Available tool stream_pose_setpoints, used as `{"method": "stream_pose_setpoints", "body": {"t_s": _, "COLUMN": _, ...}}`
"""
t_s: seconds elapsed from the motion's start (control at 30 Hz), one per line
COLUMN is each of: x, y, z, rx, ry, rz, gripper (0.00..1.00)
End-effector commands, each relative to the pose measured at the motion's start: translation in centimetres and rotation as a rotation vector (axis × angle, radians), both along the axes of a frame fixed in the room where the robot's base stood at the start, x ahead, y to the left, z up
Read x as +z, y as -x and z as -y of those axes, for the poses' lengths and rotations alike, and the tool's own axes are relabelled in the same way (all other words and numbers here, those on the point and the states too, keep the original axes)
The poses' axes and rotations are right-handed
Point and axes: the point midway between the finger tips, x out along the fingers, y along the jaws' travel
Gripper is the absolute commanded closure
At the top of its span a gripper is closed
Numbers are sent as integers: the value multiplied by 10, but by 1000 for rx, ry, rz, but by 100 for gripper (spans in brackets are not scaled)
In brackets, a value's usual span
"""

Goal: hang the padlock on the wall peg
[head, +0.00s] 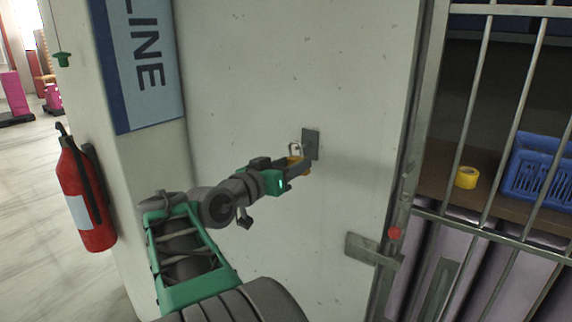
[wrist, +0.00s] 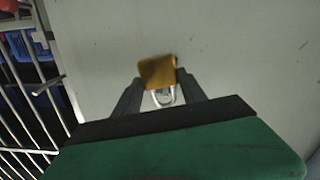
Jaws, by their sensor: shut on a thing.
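The padlock has a brass body (wrist: 157,72) and a pale metal shackle. In the head view the padlock (head: 296,158) is partly hidden by my gripper, and its shackle points up. My gripper (head: 299,167) is shut on the padlock's body, with one finger on each side in the wrist view (wrist: 158,82). The wall peg's dark square plate (head: 312,143) is on the pale wall, just right of the shackle in the head view. The peg itself is hard to make out. I cannot tell whether the shackle is around it or only beside it.
A barred cage (head: 478,100) stands to the right, with a yellow tape roll (head: 466,177) and a blue basket (head: 541,170) on a shelf behind the bars. A latch (head: 372,249) juts out low right. A red fire extinguisher (head: 84,195) is at left.

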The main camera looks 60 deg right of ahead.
Motion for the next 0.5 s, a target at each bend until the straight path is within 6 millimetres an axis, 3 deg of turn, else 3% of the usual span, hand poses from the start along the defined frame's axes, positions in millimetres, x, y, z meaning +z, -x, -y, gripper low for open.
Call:
{"method": "stream_pose_setpoints", "body": {"t_s": 0.4, "x": 2, "y": 6, "z": 29, "rx": -2, "ry": 1, "rz": 0, "gripper": 100}}
{"method": "stream_pose_setpoints", "body": {"t_s": 0.5, "x": -7, "y": 7, "z": 35, "rx": -2, "ry": 2, "rz": 1, "gripper": 100}}
